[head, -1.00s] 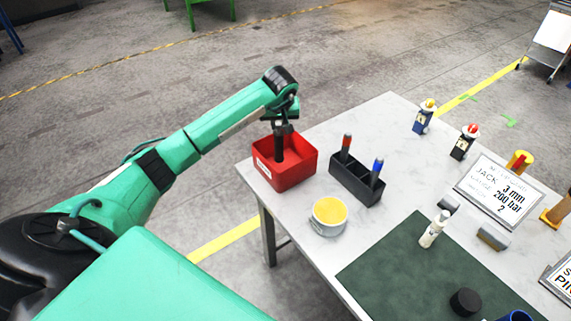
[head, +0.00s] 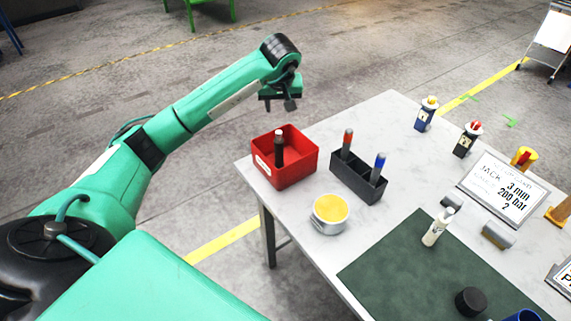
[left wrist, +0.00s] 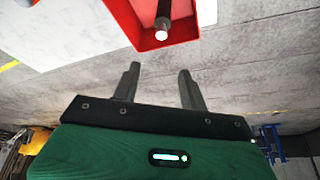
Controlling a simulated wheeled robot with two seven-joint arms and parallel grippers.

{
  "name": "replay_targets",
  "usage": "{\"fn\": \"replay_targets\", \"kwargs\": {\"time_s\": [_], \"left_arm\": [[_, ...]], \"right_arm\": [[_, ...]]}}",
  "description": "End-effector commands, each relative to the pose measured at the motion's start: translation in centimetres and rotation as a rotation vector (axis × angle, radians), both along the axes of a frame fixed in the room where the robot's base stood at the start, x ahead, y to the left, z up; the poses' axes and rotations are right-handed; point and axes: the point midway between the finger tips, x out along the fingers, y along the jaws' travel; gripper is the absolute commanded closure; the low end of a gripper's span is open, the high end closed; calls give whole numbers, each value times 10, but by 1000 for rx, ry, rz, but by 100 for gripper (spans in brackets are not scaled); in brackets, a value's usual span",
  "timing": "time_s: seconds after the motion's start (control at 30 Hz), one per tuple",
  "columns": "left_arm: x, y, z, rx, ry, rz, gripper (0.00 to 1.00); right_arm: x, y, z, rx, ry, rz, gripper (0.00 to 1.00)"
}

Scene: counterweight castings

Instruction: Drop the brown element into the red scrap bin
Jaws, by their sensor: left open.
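The red scrap bin (head: 300,174) stands at the table's near left corner. A dark, pen-like element (head: 279,150) with a grey top stands upright or slightly leaning inside it; it looks nearly black, so I cannot be sure of brown. In the left wrist view the element (left wrist: 163,20) shows with its light end, inside the red bin (left wrist: 125,18). My left gripper (head: 279,104) is open and empty above the bin, clear of the element. Its two fingers (left wrist: 159,72) are apart with nothing between them. My right gripper is not in view.
A black holder (head: 345,182) with a red-topped and a blue-topped pen stands right of the bin. A tin with yellow contents (head: 329,209) is in front of it. A white bottle (head: 436,229), a green mat (head: 400,267) and a sign (head: 503,190) lie further right.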

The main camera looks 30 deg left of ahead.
Motion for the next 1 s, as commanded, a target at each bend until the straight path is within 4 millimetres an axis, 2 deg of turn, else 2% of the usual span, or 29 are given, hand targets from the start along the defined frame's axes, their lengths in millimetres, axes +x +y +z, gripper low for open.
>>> {"fn": "replay_targets", "kwargs": {"time_s": [0.03, 0.2, 0.4, 0.93, 1.0], "left_arm": [[-3, -2, 8, 2, -6, -1, 57], [-12, -9, 35, 1, -4, 1, 57], [-17, -13, 52, 1, 0, 0, 57], [-19, -14, 56, -1, 1, 0, 57], [-18, -20, 52, -17, -3, -7, 57]], "right_arm": [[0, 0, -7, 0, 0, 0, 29], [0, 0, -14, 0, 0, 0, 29], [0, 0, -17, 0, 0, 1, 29], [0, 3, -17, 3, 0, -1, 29], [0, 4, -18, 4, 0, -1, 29]]}}
